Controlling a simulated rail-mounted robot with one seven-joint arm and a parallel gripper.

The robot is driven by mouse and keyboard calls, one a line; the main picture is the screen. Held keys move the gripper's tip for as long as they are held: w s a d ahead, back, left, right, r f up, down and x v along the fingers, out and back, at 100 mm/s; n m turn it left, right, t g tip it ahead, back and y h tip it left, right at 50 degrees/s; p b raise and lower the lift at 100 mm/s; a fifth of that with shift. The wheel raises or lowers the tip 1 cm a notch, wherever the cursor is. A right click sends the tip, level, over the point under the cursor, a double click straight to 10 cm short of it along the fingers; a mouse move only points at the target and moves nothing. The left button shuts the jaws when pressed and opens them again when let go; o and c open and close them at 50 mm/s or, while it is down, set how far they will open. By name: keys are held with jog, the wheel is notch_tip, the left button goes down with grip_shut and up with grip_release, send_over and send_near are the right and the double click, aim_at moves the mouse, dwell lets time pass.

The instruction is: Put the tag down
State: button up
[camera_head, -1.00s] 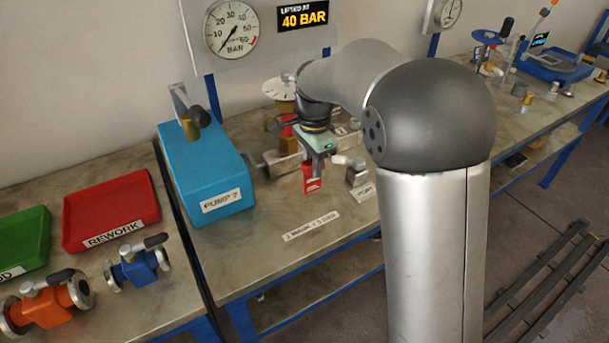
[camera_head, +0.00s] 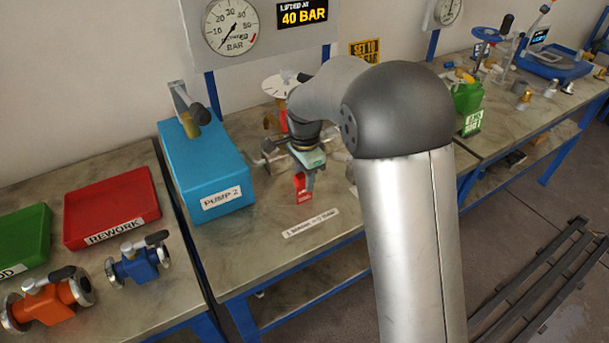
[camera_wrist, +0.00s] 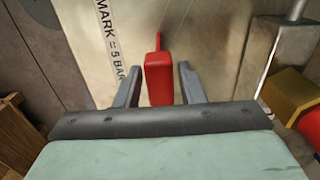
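The red tag (camera_head: 302,188) has white marking and is upright under my gripper (camera_head: 308,174) in the head view, above or at the worktop in front of the pipework. I cannot tell whether its lower end touches the worktop. My arm hides part of the bench to the right.
A blue PUMP 2 box (camera_head: 205,172) stands left of my gripper. A white printed strip (camera_head: 311,222) lies in front on the bench. A gauge board (camera_head: 258,30) stands behind. A red REWORK tray (camera_head: 110,207) is farther left. The worktop around the strip is clear.

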jog(key=shift+o, duration=0.4)
notch_tip(320, 180, up, 12)
jog(key=s+d+f+n, duration=0.2)
jog(key=s+d+n, duration=0.2)
jog(key=s, duration=0.5)
jog(key=s+d+f+n, duration=0.3)
jog(key=s+d, duration=0.3)
jog(key=s, duration=0.4)
jog(key=s+d+f+n, duration=0.2)
jog(key=s+d+n, duration=0.3)
jog(key=s, duration=0.4)
jog(key=shift+s+f, duration=0.4)
